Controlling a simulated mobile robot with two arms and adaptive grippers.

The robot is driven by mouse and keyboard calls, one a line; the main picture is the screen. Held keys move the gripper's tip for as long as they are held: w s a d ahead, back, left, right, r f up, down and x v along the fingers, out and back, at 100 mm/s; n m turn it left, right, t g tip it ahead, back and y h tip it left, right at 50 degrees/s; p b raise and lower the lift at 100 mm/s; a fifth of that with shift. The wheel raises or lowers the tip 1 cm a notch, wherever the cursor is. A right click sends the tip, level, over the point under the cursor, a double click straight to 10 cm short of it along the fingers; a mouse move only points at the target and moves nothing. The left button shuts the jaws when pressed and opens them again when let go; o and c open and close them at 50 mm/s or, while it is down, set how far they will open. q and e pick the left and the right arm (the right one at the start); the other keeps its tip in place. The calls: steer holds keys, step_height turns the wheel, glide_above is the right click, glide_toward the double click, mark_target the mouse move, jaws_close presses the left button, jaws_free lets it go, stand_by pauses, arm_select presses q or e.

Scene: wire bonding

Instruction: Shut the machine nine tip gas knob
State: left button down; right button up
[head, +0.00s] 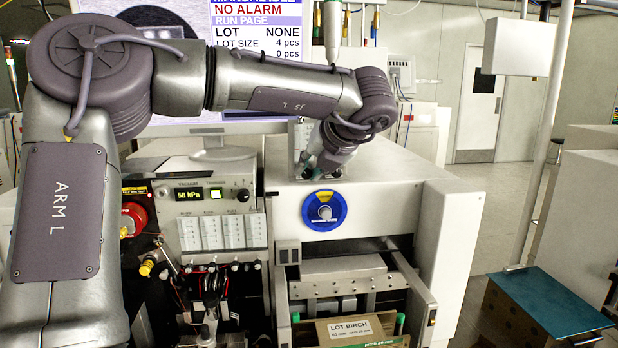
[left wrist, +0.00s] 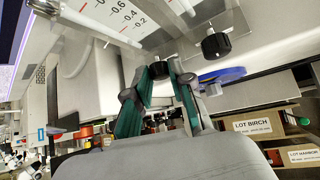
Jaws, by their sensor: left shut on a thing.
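The fingers cover much of this knob. A second black knob (left wrist: 215,45) stands free to its right, below another tube. I cannot read a label naming either knob. My right gripper is not in view.
A blue round dial (head: 324,210) sits just below the knobs. A LOT BIRCH box (head: 350,329) lies in the bay below. A control panel reading 68 kPa (head: 190,194) is left, with a red button (head: 133,218). The monitor (head: 260,25) stands behind my left arm.

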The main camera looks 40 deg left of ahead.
arm_select(q)
steer(key=c, duration=1)
jaws_free()
steer(key=v, duration=1.2)
steer(key=shift+f, duration=0.1)
